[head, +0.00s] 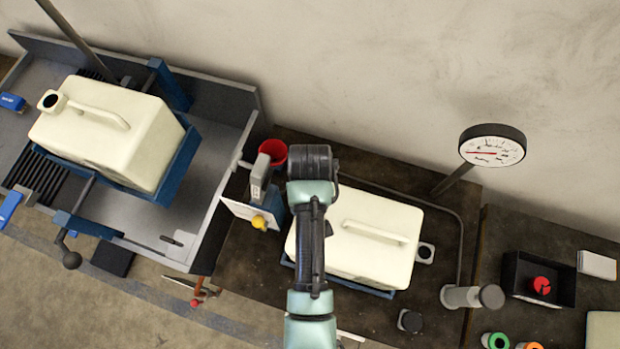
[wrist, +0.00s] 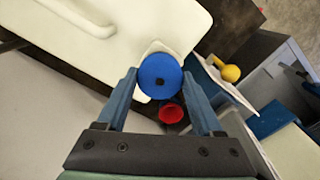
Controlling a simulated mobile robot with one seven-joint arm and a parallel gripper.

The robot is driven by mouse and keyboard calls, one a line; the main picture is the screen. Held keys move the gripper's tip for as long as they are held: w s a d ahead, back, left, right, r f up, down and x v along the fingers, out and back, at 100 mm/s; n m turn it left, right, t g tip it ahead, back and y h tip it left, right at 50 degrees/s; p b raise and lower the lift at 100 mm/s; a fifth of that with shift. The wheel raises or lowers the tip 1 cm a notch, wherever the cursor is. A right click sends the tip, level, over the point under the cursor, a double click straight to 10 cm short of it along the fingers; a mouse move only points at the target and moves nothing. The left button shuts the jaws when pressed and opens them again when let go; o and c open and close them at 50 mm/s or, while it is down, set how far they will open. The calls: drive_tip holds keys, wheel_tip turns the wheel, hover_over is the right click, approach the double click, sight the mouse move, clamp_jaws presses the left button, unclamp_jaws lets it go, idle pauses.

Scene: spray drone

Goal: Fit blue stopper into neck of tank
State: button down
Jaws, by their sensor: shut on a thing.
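The stopper lies over a pale projecting part at the end of a cream tank (wrist: 95,55). That part looks like the neck, but its opening is hidden, and I cannot tell whether the stopper touches it. In the head view this tank (head: 370,235), with a handle on top, stands on the dark bench. My arm hides its left end, the gripper and the stopper there.
A second cream tank (head: 105,130) with an open neck sits in a grey tray at left. A red cup (head: 272,152) and a yellow knob (head: 259,222) are close left of my arm. A gauge (head: 492,146) and a black box (head: 515,283) stand to the right.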

drive_tip(key=shift+f+b, duration=0.55)
drive_tip(key=shift+f, duration=0.55)
unclamp_jaws()
drive_tip(key=shift+r, duration=0.15)
wheel_tip(320, 180, up, 13)
drive_tip(key=p, duration=0.2)
idle(0.7)
